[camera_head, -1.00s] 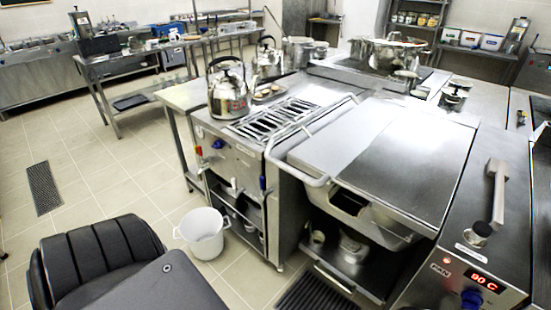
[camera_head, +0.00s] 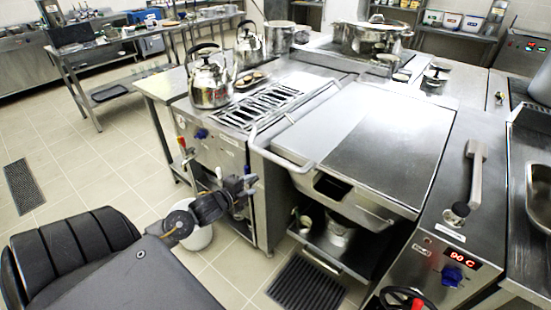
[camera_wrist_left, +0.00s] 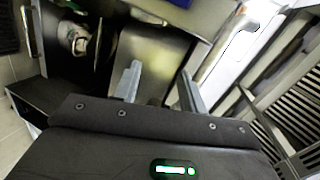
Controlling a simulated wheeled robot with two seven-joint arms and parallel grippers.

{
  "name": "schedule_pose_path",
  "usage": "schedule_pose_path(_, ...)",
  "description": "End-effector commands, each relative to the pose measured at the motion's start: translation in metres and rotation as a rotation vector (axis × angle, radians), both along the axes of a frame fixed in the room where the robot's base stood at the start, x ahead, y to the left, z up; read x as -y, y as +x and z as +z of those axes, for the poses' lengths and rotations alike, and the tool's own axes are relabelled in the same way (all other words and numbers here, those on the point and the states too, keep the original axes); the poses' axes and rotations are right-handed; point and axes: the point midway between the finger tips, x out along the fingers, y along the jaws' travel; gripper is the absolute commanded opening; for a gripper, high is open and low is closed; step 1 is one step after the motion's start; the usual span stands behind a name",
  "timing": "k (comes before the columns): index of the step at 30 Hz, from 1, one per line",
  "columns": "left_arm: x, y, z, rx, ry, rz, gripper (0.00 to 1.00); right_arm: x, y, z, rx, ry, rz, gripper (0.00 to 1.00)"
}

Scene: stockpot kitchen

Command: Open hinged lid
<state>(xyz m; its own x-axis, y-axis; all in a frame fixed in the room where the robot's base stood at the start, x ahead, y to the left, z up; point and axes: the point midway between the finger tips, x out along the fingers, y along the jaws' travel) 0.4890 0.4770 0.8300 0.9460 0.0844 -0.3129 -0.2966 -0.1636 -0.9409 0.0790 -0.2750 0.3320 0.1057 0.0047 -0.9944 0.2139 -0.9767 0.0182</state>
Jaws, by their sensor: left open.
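The hinged lid (camera_head: 375,135) is a broad flat steel plate lying shut over the pan unit right of centre in the head view. A pale tubular bar handle (camera_head: 262,140) runs along its left side and bends around toward the front. My left gripper (camera_head: 248,185) is in front of the steel unit left of the lid, low and apart from the handle. In the left wrist view, the two fingers (camera_wrist_left: 160,88) are spread with nothing between them. A pale bar in that view, right of the fingers, looks like the handle. My right gripper is not in view.
A kettle (camera_head: 210,82) stands beside the slotted grate (camera_head: 258,106). A white bucket (camera_head: 199,238) is on the floor behind my left arm. A control panel (camera_head: 450,265) reads 90 C. A lower shelf (camera_head: 338,250) holds metal pots. The lid's top is clear.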

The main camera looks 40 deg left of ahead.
Motion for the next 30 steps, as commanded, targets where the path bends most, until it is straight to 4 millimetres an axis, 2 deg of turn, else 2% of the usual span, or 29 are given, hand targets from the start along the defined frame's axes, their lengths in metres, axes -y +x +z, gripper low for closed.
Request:
schedule_pose_path(1, 0.007, 0.003, 0.028, 0.038, 0.047, -0.037, 0.42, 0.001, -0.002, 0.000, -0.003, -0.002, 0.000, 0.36)
schedule_pose_path(3, 0.014, 0.005, 0.053, 0.075, 0.095, -0.071, 0.42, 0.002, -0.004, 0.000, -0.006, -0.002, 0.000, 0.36)
schedule_pose_path(7, 0.022, 0.005, 0.075, 0.108, 0.138, -0.101, 0.42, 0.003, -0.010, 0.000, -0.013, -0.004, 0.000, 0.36)
schedule_pose_path(14, 0.022, 0.012, 0.077, 0.112, 0.140, -0.102, 0.42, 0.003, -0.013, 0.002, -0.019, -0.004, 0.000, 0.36)
schedule_pose_path(30, 0.020, 0.097, 0.059, 0.111, 0.137, -0.101, 0.42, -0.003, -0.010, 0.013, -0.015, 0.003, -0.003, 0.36)
